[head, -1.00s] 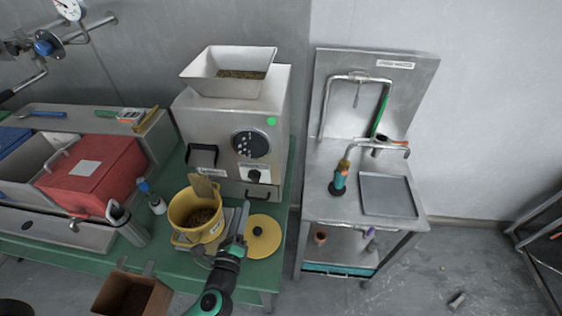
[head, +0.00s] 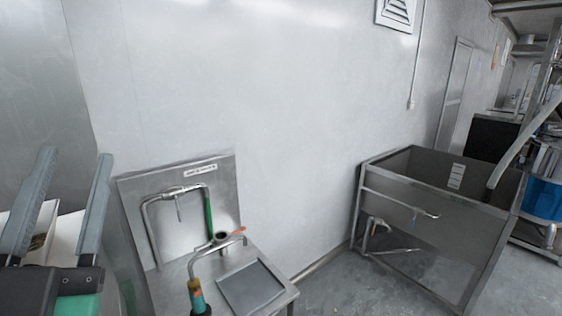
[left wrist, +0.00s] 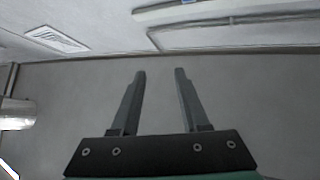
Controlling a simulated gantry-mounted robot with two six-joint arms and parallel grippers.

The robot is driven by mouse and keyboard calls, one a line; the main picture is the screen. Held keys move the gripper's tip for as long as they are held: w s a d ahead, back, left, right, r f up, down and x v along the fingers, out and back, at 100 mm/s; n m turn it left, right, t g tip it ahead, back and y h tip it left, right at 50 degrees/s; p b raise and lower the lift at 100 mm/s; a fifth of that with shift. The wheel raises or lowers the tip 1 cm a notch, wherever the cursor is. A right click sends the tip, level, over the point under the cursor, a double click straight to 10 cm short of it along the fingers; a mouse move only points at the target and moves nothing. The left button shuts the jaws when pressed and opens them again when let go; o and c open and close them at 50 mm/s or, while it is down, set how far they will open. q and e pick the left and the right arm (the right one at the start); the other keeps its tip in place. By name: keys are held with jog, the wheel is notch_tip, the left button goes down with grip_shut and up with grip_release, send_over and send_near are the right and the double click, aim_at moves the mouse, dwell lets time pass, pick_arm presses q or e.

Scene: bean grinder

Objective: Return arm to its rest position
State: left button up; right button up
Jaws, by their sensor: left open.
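My left gripper (head: 66,210) is raised at the left edge of the head view, fingers pointing up, open with nothing between them. In the left wrist view its two fingers (left wrist: 160,72) stand apart and empty in front of a bare grey wall. Behind the fingers in the head view, part of the white hopper (head: 68,238) of the grinder shows. Most of the grinder is hidden or out of frame. My right gripper is not in view.
A small steel sink stand (head: 178,245) with a tray (head: 250,287) and a teal-handled tool (head: 197,298) is at lower centre-left. A large steel basin (head: 440,220) stands at right.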

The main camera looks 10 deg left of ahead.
pick_arm(q)
jog(key=s+d+r+t+h, duration=0.35)
jog(key=d+h, duration=0.35)
jog(key=h, duration=0.3)
notch_tip(320, 180, up, 33)
jog(key=h+p, duration=0.1)
jog(key=p, duration=3.2)
jog(key=shift+w+a+g, duration=0.2)
jog(key=shift+w+g, duration=0.15)
jog(key=shift+g, duration=0.1)
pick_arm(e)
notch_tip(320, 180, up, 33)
